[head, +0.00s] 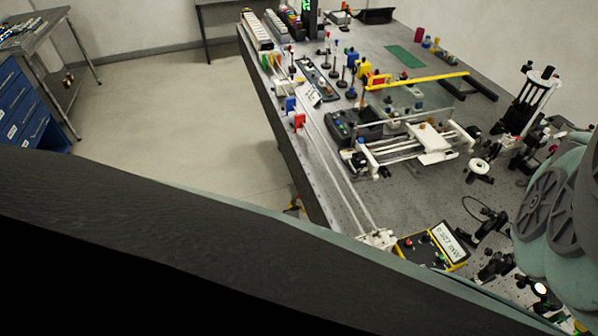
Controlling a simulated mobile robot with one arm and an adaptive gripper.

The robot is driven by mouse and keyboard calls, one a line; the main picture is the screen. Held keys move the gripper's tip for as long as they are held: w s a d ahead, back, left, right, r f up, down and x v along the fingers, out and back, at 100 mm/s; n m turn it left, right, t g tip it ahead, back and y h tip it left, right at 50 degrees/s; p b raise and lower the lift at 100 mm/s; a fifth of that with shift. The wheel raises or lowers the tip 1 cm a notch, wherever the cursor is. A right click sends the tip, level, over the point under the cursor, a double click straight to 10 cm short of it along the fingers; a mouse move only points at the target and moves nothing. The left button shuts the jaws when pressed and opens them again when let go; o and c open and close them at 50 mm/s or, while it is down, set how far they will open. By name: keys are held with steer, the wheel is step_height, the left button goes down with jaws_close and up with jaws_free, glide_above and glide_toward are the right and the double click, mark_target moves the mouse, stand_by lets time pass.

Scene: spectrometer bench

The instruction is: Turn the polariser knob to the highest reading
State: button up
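A yellow-edged meter box (432,245) stands on the bench near the bottom right of the head view. Its pale display (449,241) carries dark characters that appear turned and are too small to read surely. I cannot tell which part is the polariser knob. A white round mount (479,166) and several dark optical mounts, one of them (491,221) right of the meter, stand nearby. Parts of my arm fill the right edge and hide some of the bench there. My gripper is not in view.
The grey perforated bench (400,205) is crowded. A white rail stage (432,142), a yellow bar (418,81) and a tall white-and-black stand (531,100) rise from it. Two long rails (335,165) run along its left edge. Floor (175,115) is clear left of the bench.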

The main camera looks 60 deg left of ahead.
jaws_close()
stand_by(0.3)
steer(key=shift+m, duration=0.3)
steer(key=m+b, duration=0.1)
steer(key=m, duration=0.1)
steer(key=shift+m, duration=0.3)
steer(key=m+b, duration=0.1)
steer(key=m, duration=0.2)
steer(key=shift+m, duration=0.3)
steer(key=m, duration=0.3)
steer(key=shift+b, duration=0.4)
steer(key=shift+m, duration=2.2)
